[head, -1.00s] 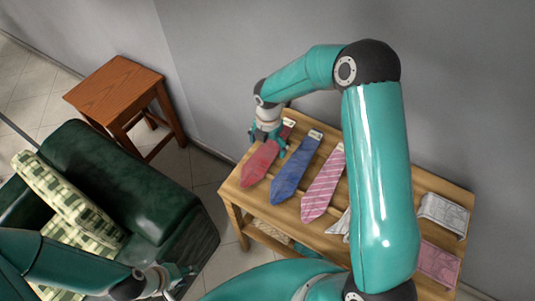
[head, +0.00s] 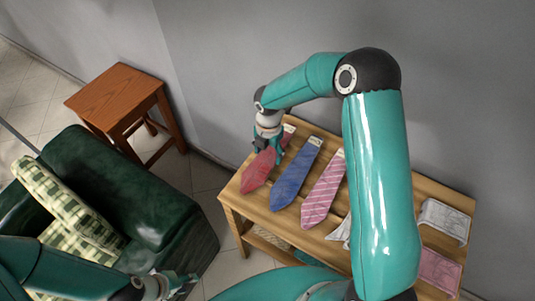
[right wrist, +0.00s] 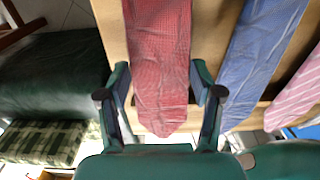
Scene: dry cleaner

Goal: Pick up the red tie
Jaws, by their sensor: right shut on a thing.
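The red tie (head: 257,172) lies at the left end of the slatted wooden table, its wide tip toward the front edge. It also shows in the right wrist view (right wrist: 160,60), running between my fingers. My right gripper (head: 267,150) is shut on the red tie, with one finger at each side of it; it shows in the right wrist view too (right wrist: 161,85). The fingers cover part of the tie in the head view. I cannot see the tie clearly lifted off the table. My left gripper (head: 183,284) is low at the left, away from the table; its jaw state is unclear.
A blue tie (head: 297,175) and a pink striped tie (head: 324,190) lie to the right on the table (head: 235,205). Folded cloths (head: 444,220) are at its right end. A green armchair (head: 130,185) and wooden stool (head: 118,95) stand left. The wall is close behind.

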